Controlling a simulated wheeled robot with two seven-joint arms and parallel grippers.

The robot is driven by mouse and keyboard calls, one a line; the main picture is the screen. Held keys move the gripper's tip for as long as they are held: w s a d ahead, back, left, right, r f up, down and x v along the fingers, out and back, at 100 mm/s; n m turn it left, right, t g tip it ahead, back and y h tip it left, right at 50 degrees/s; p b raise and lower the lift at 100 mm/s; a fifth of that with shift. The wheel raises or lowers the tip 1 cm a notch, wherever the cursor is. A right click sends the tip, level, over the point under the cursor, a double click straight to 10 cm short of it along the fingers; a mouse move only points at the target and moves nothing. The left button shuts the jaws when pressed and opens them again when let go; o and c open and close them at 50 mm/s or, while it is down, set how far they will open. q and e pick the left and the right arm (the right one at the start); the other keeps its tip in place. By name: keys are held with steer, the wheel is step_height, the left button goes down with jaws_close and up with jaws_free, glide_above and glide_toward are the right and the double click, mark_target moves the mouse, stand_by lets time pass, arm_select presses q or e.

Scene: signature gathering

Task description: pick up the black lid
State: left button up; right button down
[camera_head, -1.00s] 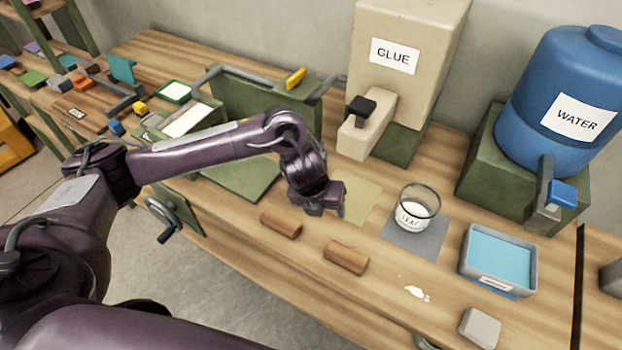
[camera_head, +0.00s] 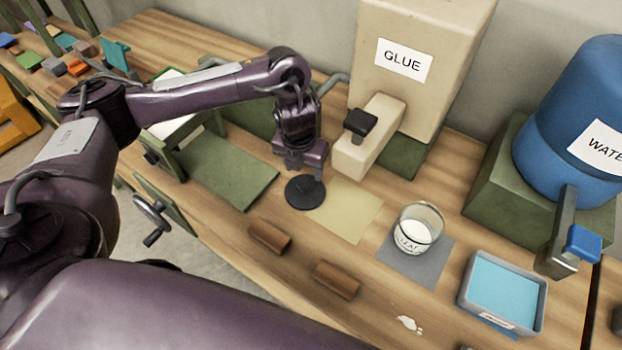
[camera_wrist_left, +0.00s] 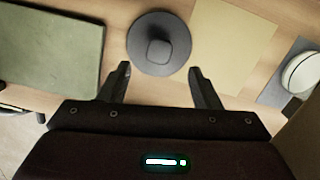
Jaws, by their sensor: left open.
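The black lid (camera_head: 304,193) is a flat round disc lying on the wooden bench, between the green board and the tan square sheet. In the left wrist view the lid (camera_wrist_left: 142,57) shows a raised square knob at its centre. My left gripper (camera_head: 302,172) is over the lid's far side in the head view. In the left wrist view my left gripper (camera_wrist_left: 158,78) is open, its fingertips at the near edge of the lid, one to each side. The gap between them looks empty. I cannot tell the fingers' height above the bench. My right gripper is not in view.
The glue dispenser (camera_head: 427,70) stands close to the right of my left gripper. The tan sheet (camera_head: 345,212) lies right of the lid, the green board (camera_head: 225,170) left. A glass jar (camera_head: 418,224), two brown blocks (camera_head: 270,236) and a blue-filled tray (camera_head: 462,291) are nearer.

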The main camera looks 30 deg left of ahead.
mark_target(305, 184)
arm_select(q)
steer(key=shift+f, duration=0.4)
steer(key=shift+f+b, duration=0.5)
steer(key=shift+f, duration=0.6)
steer(key=f, duration=0.1)
steer(key=f+p, duration=0.2)
steer(key=f, duration=0.1)
steer(key=shift+w+f, duration=0.1)
steer(key=shift+w, duration=0.2)
steer(key=shift+a+f, duration=0.1)
steer(key=shift+f, duration=0.15)
steer(key=c, duration=1)
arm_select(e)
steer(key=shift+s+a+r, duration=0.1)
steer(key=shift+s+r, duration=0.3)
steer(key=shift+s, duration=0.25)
